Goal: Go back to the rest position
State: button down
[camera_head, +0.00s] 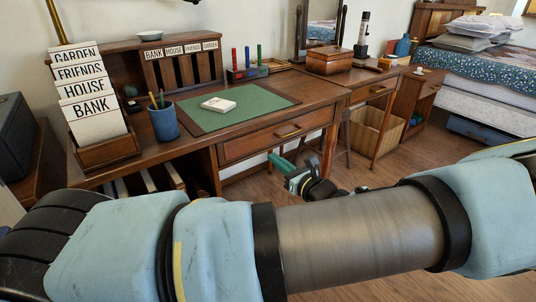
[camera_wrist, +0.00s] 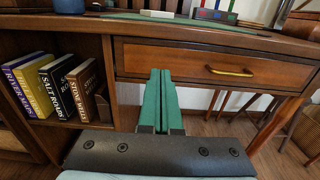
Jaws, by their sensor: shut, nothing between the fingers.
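My gripper (camera_head: 277,162) is in front of the wooden desk (camera_head: 232,153), below its top and near the drawer. In the wrist view its two green fingers (camera_wrist: 161,76) lie side by side, shut with nothing between them. They point toward the desk front, just under the green mat's edge and left of the brass drawer handle (camera_wrist: 231,71). My arm crosses the lower part of the head view and hides the floor there.
The desk bears a card rack (camera_head: 107,151), a blue pencil cup (camera_head: 163,123), a green mat (camera_head: 258,106) and a white card stack (camera_head: 218,104). A wooden box (camera_head: 330,61) stands right.

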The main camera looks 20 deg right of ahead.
jog(key=s+a+f+n+g+y, duration=0.1)
jog(key=s+a+n+g, duration=0.1)
jog(key=a+n+g, duration=0.75)
jog(key=s+a+n+g+y, duration=0.1)
jog(key=s+a+n+g, duration=0.1)
jog(key=a+n+g, duration=0.75)
jog(key=a+r+n+t+h+p, duration=0.1)
jog(key=a+r+n+h+p, duration=0.1)
jog(key=r, duration=0.6)
jog(key=s+a+r+n+t+h+p, duration=0.1)
jog(key=a+r+n+h+p, duration=0.2)
jog(key=a+r+n+p, duration=0.2)
jog(key=a+r+n+t+h+p, duration=0.1)
jog(key=a+r+n+p, duration=0.3)
jog(key=r, duration=0.8)
jog(key=n+h+p, duration=0.1)
jog(key=p, duration=0.1)
jog(key=shift+s+a+p, duration=0.2)
jog(key=shift+p, duration=0.2)
